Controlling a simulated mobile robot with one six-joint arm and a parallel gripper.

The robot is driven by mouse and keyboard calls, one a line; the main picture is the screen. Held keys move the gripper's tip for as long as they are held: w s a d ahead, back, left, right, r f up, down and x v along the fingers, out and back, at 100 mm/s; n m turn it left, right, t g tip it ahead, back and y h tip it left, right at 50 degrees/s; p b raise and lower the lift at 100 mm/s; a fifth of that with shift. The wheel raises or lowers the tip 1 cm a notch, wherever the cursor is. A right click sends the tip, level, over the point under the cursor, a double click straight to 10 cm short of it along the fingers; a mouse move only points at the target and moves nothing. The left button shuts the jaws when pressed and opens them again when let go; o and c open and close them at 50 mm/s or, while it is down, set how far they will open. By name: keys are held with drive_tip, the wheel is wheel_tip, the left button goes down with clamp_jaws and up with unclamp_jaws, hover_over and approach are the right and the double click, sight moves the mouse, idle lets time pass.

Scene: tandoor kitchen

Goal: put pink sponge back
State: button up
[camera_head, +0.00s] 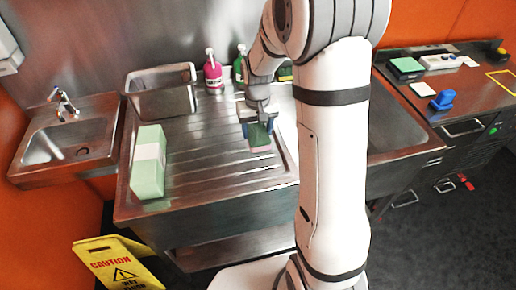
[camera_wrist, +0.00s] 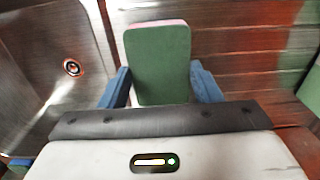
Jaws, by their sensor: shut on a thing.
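The pink sponge (camera_wrist: 158,66) is in my gripper. In the wrist view its green face fills the middle, with a thin pink edge along the top. My gripper (camera_head: 257,120) hangs pointing down over the ridged steel drainboard (camera_head: 215,170) in the head view. Its blue fingers are shut on the sponge, one on each side. In the head view the sponge (camera_head: 259,137) shows below the fingers, green above and pinkish below. It appears to be above the board; the exact gap cannot be told.
A green-and-white pack (camera_head: 148,165) lies on the drainboard's left. A steel bin (camera_head: 161,92), pink bottle (camera_head: 213,75) and green bottle (camera_head: 239,66) stand behind. A sink basin (camera_head: 392,130) lies right. The right counter holds a blue item (camera_head: 442,101) and a yellow outline (camera_head: 503,81).

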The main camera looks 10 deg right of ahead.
sight(257, 133)
wheel_tip(257, 133, down, 7)
drive_tip(key=shift+f+p, duration=0.2)
drive_tip(key=shift+p, duration=0.4)
drive_tip(key=o, duration=0.9)
drive_tip(key=shift+w+r, duration=0.1)
drive_tip(key=shift+r, duration=0.05)
wheel_tip(257, 133, up, 12)
drive_tip(key=shift+f+b, duration=0.2)
drive_tip(key=shift+b, duration=0.65)
drive_tip(key=s+r+t, duration=0.1)
drive_tip(key=s+r, duration=0.2)
drive_tip(key=s, duration=0.4)
drive_tip(key=s+r+t, duration=0.1)
drive_tip(key=s+r, duration=0.3)
drive_tip(key=s, duration=0.3)
drive_tip(key=s+r+t, duration=0.1)
drive_tip(key=s+r, duration=0.2)
drive_tip(key=s, duration=0.5)
drive_tip(key=shift+r+t, duration=0.3)
